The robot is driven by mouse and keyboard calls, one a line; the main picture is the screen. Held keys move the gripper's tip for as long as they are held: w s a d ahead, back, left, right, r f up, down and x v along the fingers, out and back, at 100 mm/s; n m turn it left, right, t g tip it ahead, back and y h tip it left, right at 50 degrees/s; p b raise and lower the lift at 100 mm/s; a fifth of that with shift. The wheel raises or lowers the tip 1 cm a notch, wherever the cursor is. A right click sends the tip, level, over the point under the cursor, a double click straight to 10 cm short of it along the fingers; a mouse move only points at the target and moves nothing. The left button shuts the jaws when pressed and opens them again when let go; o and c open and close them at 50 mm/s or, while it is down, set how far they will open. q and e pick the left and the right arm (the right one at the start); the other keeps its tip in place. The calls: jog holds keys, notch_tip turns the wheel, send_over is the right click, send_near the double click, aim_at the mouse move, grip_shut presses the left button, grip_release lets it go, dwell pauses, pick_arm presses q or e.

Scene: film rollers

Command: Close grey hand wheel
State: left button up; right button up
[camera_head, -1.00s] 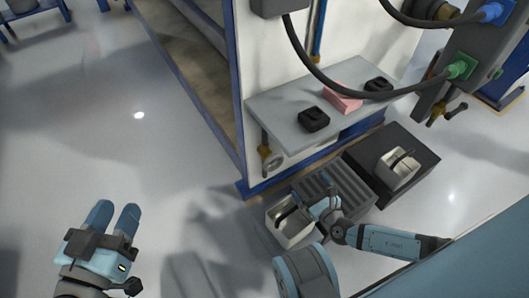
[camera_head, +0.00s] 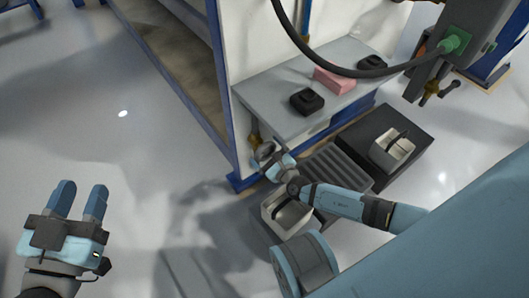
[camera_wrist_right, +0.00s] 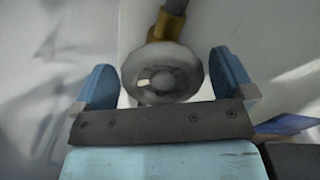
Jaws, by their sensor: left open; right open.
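The grey hand wheel (camera_wrist_right: 162,74) is a round wheel below a brass fitting (camera_wrist_right: 168,26) in the right wrist view. In the head view the wheel (camera_head: 265,150) hangs below the left end of the grey shelf. My right gripper (camera_wrist_right: 162,85) is open, with one blue finger on each side of the wheel and visible gaps between. In the head view my right gripper (camera_head: 270,160) is at the wheel and partly covers it. My left gripper (camera_head: 79,198) is open and empty over bare floor at the lower left.
The grey shelf (camera_head: 262,95) carries black blocks (camera_head: 307,101) and a pink block (camera_head: 335,80). Below stand a ribbed dark platform (camera_head: 335,172) and two grey-white bins, one at front (camera_head: 272,216) and one at right (camera_head: 403,153). A black hose loops above the shelf. The left floor is clear.

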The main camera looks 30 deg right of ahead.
jog(key=shift+w+a, duration=0.1)
jog(key=shift+w, duration=0.45)
jog(key=c, duration=0.7)
jog(key=shift+c, duration=0.2)
